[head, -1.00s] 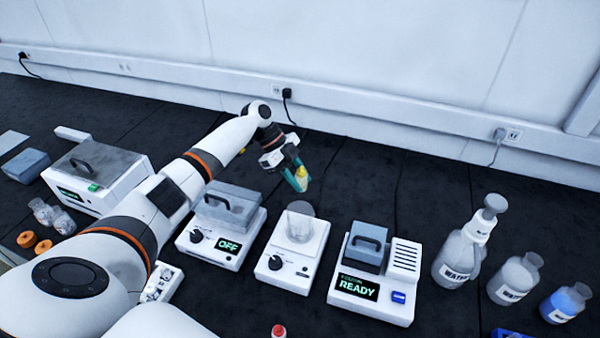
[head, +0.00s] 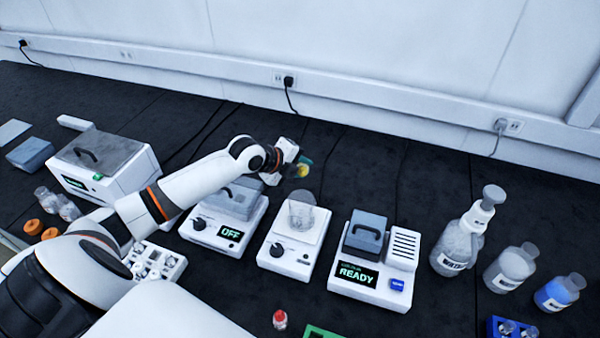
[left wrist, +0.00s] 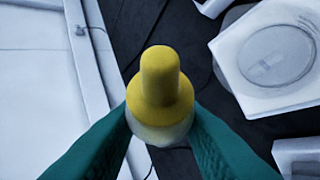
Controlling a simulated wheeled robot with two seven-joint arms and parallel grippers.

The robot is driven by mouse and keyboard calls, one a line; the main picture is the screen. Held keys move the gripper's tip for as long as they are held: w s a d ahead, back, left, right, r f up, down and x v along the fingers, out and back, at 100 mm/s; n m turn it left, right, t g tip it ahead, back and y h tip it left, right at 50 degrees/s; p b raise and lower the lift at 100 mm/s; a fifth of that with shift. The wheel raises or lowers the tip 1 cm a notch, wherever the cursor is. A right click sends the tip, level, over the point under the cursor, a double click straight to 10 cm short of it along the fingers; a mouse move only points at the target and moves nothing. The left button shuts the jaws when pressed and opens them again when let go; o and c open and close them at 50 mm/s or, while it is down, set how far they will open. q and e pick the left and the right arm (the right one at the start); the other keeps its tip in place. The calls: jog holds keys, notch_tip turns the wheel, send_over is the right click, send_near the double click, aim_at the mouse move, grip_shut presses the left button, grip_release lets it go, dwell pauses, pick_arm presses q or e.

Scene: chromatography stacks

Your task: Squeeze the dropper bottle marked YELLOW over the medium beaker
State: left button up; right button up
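My left gripper (head: 302,164) is shut on a small dropper bottle with a yellow cap. In the left wrist view the yellow cap (left wrist: 161,85) points toward the camera, with the pale bottle body (left wrist: 162,132) between the teal fingers (left wrist: 160,138). No label is readable. A clear beaker (head: 301,212) stands on a white device with a black knob (head: 290,252). The bottle is held in the air behind the beaker, as the head view shows it. The beaker's round outline also shows at upper right in the left wrist view (left wrist: 278,55). My right gripper is not in view.
A device reading OFF (head: 232,233) stands left of the beaker's device, and one reading READY (head: 358,274) stands right. Wash and reagent bottles (head: 458,247) stand farther right. A red-capped bottle (head: 280,320) is at the front. Dark bench behind the devices is clear.

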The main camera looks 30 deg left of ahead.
pick_arm(q)
jog(key=t+b, duration=0.1)
jog(key=b, duration=0.1)
jog(key=f+m+t+b, duration=0.1)
jog(key=t, duration=0.1)
jog(key=shift+w+a+y+b, duration=0.1)
jog(key=shift+w+y+b, duration=0.05)
jog(key=shift+y+b, duration=0.25)
jog(key=shift+r+m+t+b, duration=0.15)
jog(key=shift+m+t+b, duration=0.45)
jog(key=shift+t+b, duration=0.35)
jog(key=f+t+b, duration=0.1)
jog(key=b, duration=0.3)
jog(key=shift+f+m+t+y+b, duration=0.25)
jog(key=shift+f+m+y+b, duration=0.05)
jog(key=shift+m+y+b, duration=0.1)
jog(key=shift+r+b, duration=0.1)
jog(key=shift+b, duration=0.25)
jog(key=shift+r+t, duration=0.3)
jog(key=shift+f+m+b, duration=0.1)
jog(key=shift+m+b, duration=0.2)
jog(key=shift+b, duration=0.2)
jog(key=shift+s+r+t+b, duration=0.25)
jog(key=shift+t+b, duration=0.2)
jog(key=shift+t, duration=0.05)
jog(key=shift+r, duration=0.1)
